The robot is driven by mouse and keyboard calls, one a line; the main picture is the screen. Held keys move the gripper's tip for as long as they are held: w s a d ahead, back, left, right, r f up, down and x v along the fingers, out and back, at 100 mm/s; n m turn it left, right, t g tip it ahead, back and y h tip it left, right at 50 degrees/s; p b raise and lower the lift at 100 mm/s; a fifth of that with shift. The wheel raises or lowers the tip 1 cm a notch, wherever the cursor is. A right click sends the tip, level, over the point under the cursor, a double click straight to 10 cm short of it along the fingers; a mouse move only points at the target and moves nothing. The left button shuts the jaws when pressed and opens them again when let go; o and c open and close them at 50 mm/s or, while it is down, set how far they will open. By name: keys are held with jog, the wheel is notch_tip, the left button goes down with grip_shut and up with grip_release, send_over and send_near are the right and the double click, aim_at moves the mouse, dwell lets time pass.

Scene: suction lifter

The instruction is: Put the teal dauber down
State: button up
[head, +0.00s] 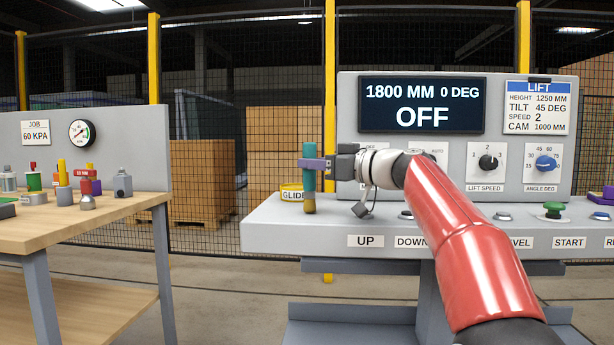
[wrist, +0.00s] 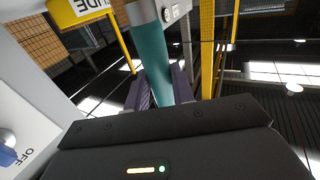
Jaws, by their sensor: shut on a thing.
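The teal dauber (head: 310,182) is upright in the head view, with a brownish tip at its lower end. My gripper (head: 313,164) is shut on its upper part with purple fingers, coming from the right. The tip is at the left end of the grey console's ledge (head: 270,227), beside or in front of the yellow GLIDE holder (head: 291,194); I cannot tell whether it touches anything. In the wrist view the teal shaft (wrist: 152,55) runs between my fingers (wrist: 160,92), and the yellow GLIDE holder (wrist: 82,10) is at the upper left.
A console display (head: 422,105) reads OFF. Knobs and buttons, including a green button (head: 553,208), line the console to the right. A wooden bench (head: 75,222) at the left holds several small bottles and tools, with a gap between bench and console.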

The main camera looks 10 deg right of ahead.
jog(key=shift+f, duration=0.2)
jog(key=shift+f, duration=0.1)
jog(key=o, duration=1)
jog(key=shift+d, duration=0.1)
jog(key=b+v, duration=0.2)
jog(key=v, duration=1)
